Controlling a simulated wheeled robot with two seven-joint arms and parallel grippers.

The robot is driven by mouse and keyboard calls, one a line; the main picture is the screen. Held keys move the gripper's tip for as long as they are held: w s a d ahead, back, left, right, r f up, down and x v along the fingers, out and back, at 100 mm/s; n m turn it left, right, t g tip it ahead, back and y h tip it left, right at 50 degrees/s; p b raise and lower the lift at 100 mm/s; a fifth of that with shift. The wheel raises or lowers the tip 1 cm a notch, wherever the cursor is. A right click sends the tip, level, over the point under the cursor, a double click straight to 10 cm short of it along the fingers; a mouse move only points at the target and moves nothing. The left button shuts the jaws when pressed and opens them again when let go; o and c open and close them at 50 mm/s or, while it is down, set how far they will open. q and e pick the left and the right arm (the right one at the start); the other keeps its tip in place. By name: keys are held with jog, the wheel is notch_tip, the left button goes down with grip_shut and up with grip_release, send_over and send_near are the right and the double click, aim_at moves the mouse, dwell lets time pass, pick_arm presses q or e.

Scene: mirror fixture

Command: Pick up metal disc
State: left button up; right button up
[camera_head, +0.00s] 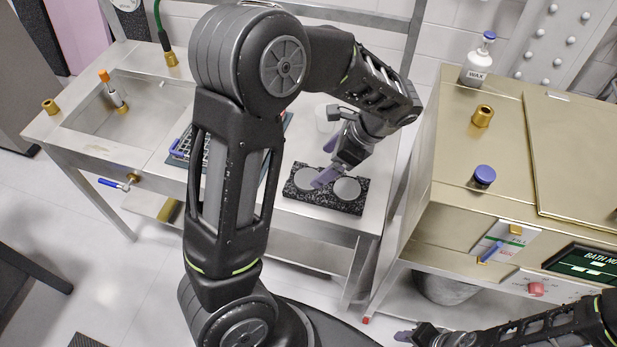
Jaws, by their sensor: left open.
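A black speckled block (325,198) lies on the steel table. Two round grey metal discs sit on it side by side: a left disc (304,180) and a right disc (347,189). My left gripper (326,163) reaches over the block from behind and to the right. Its purple-grey fingers are apart, with nothing seen between them. The lower finger overlaps the area between the discs and partly covers the left one. I cannot tell whether it touches. My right gripper (408,336) shows only in part at the bottom edge, far from the discs.
A sink (85,125) and a rack (185,148) are to the left, the rack partly behind my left arm. A pale container (325,118) stands behind the block. A brass-coloured bath machine (500,140) with a wax bottle (478,62) stands right.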

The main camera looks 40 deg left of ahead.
aim_at(308, 178)
pick_arm(q)
jog(key=shift+x, duration=0.85)
jog(key=shift+s, duration=0.1)
jog(key=p+x, duration=0.1)
jog(key=x, duration=0.4)
jog(key=shift+f+p, duration=0.1)
jog(key=shift+p, duration=0.2)
jog(key=shift+c, duration=0.6)
jog(key=c, duration=1.5)
